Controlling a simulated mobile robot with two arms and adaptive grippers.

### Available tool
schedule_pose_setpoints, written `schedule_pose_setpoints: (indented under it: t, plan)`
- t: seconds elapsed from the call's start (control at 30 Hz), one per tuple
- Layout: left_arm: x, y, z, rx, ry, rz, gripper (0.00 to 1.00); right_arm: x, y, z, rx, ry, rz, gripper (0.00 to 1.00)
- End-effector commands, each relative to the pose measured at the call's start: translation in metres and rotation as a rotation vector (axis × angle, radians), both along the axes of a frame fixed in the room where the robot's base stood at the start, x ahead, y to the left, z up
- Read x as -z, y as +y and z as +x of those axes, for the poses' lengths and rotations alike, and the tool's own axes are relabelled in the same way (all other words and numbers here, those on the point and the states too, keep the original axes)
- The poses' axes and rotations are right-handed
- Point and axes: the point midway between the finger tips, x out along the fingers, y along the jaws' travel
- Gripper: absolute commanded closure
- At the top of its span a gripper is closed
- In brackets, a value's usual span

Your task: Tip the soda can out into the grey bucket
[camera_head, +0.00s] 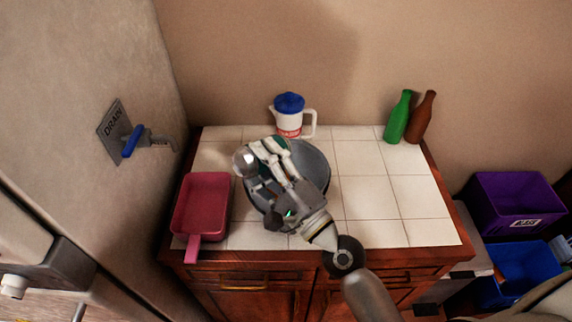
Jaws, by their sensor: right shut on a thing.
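The soda can (245,161) shows as a round silver end with a little green body behind the fingers. My right gripper (268,160) is shut on it. The can is tilted well over onto its side, with the silver end toward the left. It is over the left part of the grey bucket (317,165), which stands on the white-tiled counter. My right gripper and wrist hide much of the bucket's inside and most of the can. I cannot see any liquid. My left gripper is not in view.
A red pan (203,203) lies left of the bucket. A white jug with a blue lid (289,110) stands behind it. A green bottle (397,118) and a brown bottle (421,118) stand at the back right. The counter's right side (400,195) is clear.

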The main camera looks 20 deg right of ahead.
Motion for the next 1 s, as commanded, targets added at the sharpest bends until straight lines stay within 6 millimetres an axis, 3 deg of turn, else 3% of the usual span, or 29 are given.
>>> schedule_pose_setpoints:
  t: [1.0]
  plan:
    - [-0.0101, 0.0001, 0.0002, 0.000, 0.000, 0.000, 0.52, 0.0057, -0.0047, 0.0027, 0.000, 0.079, 0.140, 0.75]
